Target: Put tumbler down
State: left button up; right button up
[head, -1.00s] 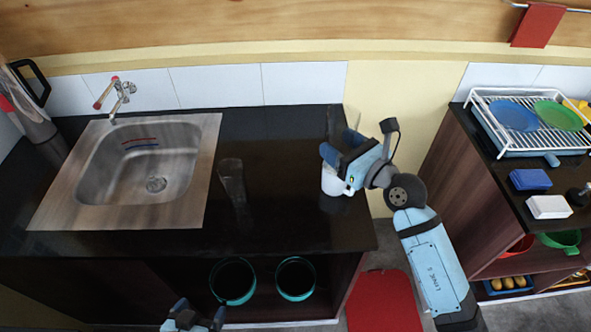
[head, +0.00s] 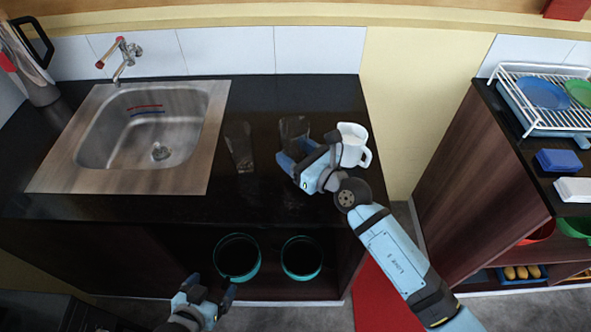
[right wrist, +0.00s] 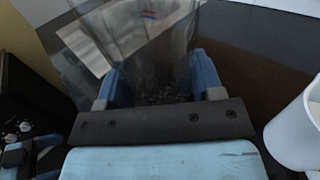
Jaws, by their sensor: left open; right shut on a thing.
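A clear glass tumbler (head: 294,128) is between the fingers of my right gripper (head: 298,158), over the black counter (head: 285,205). The right wrist view shows the same tumbler (right wrist: 150,45) between both blue fingers (right wrist: 157,85). It looks close to upright. I cannot tell whether its base touches the counter; the gripper hides its lower part. A second clear tumbler (head: 240,148) stands to its left, apart from it. My left gripper (head: 210,287) is open and empty, low in front of the counter.
A white mug (head: 352,147) stands just right of my right gripper; it also shows in the right wrist view (right wrist: 300,130). A steel sink (head: 150,135) fills the counter's left. Free counter lies in front of the tumblers. A dish rack (head: 540,125) is far right.

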notch_tip(320, 180, down, 5)
jog(key=shift+f+b, duration=0.1)
jog(key=shift+b, duration=0.75)
jog(key=shift+f, duration=0.2)
jog(key=shift+f, duration=0.1)
jog(key=o, duration=1)
jog(key=shift+o, duration=0.2)
